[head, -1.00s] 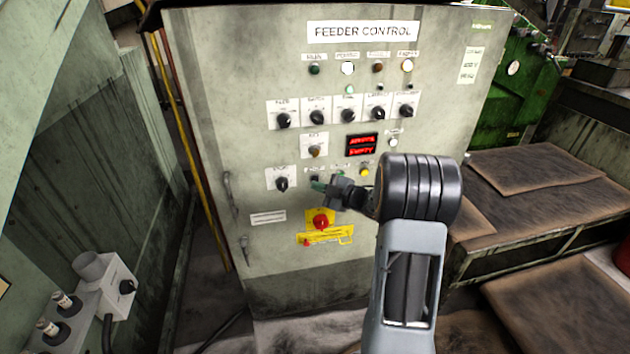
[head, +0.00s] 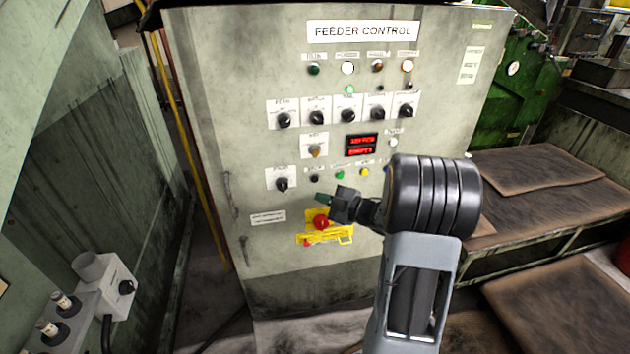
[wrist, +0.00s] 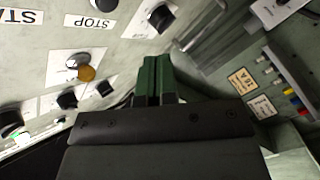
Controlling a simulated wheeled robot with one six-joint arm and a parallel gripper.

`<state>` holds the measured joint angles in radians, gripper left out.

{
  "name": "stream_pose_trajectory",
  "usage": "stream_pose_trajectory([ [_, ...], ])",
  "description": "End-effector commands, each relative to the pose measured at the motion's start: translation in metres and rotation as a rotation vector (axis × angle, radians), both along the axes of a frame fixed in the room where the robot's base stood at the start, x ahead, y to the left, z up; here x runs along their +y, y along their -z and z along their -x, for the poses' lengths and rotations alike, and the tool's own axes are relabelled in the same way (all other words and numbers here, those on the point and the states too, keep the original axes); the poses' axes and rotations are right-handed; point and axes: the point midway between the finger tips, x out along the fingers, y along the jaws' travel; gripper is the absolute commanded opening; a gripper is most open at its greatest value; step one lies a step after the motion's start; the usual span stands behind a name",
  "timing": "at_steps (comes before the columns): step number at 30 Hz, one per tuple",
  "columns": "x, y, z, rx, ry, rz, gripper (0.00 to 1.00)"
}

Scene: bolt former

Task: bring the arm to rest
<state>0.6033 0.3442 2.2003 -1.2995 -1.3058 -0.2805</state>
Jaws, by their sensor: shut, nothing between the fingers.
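My gripper (head: 324,199) is in front of the lower part of the feeder control cabinet (head: 270,265) in the head view, just above the red emergency button (head: 321,222) in the picture. Its green fingers (wrist: 154,80) show shut and empty in the wrist view. My arm rises from the bottom of the head view, bent at a black ribbed joint. I cannot tell the exact gap between the fingers and the panel.
The panel carries several knobs, lamps and a red-lit display (head: 361,145). A grey box with a socket (head: 110,280) stands at lower left. Brown-topped benches (head: 545,170) and a green machine (head: 510,85) are at right.

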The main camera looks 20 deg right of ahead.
Motion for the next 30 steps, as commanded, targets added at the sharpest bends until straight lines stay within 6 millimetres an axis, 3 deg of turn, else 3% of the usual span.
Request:
stream_pose_trajectory([
  [21,-0.004,0.006,-0.002,0.037,0.027,0.009,0.0],
  [25,-0.028,0.029,-0.01,0.164,0.186,0.034,0.0],
  [27,-0.051,0.05,-0.011,0.279,0.337,0.038,0.0],
  [30,-0.085,0.063,0.0,0.448,0.591,0.033,0.0],
])
